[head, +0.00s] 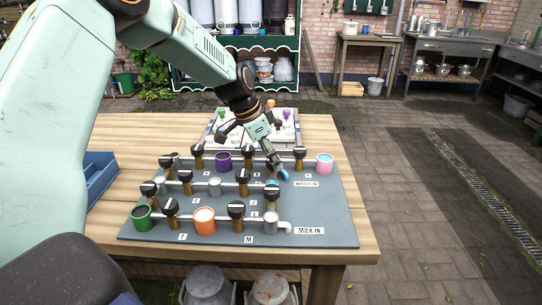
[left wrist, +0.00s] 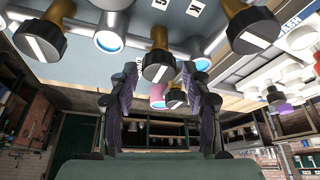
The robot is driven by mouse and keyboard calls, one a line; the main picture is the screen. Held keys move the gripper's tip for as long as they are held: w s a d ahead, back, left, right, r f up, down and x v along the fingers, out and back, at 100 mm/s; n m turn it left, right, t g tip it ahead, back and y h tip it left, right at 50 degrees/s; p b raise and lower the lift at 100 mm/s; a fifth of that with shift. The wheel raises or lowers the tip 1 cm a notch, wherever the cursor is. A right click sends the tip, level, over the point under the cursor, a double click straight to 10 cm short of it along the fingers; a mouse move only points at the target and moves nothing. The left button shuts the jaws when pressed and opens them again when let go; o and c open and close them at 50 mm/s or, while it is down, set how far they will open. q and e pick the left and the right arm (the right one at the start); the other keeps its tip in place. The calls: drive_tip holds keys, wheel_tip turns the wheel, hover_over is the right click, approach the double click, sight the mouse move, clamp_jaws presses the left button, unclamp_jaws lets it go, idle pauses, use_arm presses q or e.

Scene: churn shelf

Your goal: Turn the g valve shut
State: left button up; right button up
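A grey valve board (head: 335,215) lies on the wooden table, with pipes, coloured cups and several black-capped valves with white bars. I cannot read which label is g; the small labels are too blurred in the head view. My left gripper (head: 276,168) is over the board's right middle part. In the left wrist view the gripper (left wrist: 157,92) is open, its two dark fingers apart and nothing gripped. A black valve cap (left wrist: 158,68) shows in line with the gap, at the fingertips; contact cannot be told. The right gripper is not in view.
Neighbouring valve caps stand close by, left (left wrist: 40,40) and right (left wrist: 253,28). A purple cup (head: 223,161), a pink cup (head: 324,163) and an orange cup (head: 204,220) are on the board. A blue tray (head: 100,178) lies at the table's left. The table's right edge strip is clear.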

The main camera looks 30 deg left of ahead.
use_arm(q)
drive_tip(key=shift+o, duration=0.4)
drive_tip(key=shift+s, duration=0.1)
drive_tip(key=v, duration=1.2)
